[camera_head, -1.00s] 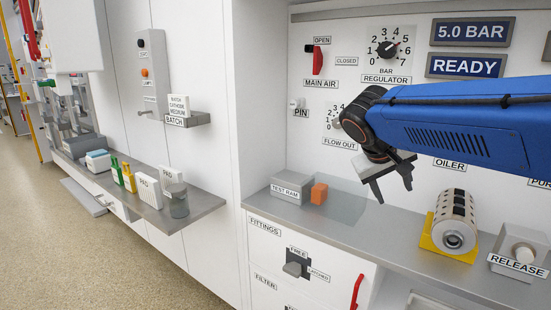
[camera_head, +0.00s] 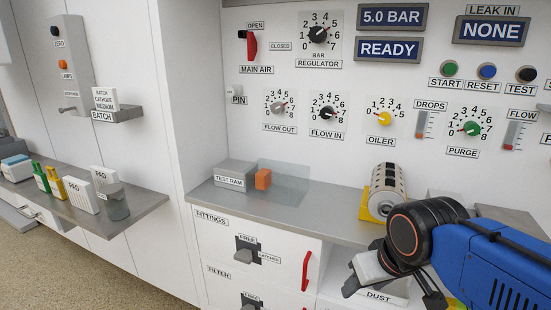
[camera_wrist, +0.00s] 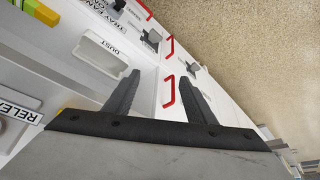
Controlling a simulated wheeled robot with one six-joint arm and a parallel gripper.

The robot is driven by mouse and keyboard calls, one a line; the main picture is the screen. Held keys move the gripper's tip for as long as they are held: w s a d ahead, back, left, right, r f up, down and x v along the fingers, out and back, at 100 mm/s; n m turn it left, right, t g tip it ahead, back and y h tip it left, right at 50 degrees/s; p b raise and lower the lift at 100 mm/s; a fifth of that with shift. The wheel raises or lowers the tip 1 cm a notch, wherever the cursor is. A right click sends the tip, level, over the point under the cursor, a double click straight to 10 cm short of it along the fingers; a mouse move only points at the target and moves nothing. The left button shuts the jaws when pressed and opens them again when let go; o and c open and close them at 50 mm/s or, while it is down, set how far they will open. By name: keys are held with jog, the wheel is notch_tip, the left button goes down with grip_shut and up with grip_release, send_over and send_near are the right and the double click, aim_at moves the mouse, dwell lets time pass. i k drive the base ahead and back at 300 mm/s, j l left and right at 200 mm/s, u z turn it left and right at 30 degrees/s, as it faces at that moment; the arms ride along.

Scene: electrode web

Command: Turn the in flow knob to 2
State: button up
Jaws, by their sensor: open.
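The FLOW IN knob (camera_head: 327,112) is a black dial on the white panel in the head view, between the grey FLOW OUT knob (camera_head: 278,107) and the yellow OILER knob (camera_head: 384,117). My gripper (camera_head: 395,288) is low at the right, in front of the counter and well below and apart from the knob. In the wrist view my gripper (camera_wrist: 160,100) has its two dark fingers spread with nothing between them.
The black REGULATOR knob (camera_head: 318,34) is above the FLOW IN knob. A grey TEST RAM block (camera_head: 235,174) and an orange block (camera_head: 263,179) stand on the counter below. Red drawer handles (camera_head: 306,270) stick out at the front.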

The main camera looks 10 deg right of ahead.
aim_at(326, 112)
jog(key=i+j, duration=0.1)
jog(key=j, duration=0.5)
jog(key=z, duration=2.2)
jog(key=j+u, duration=0.1)
jog(key=u, duration=1.55)
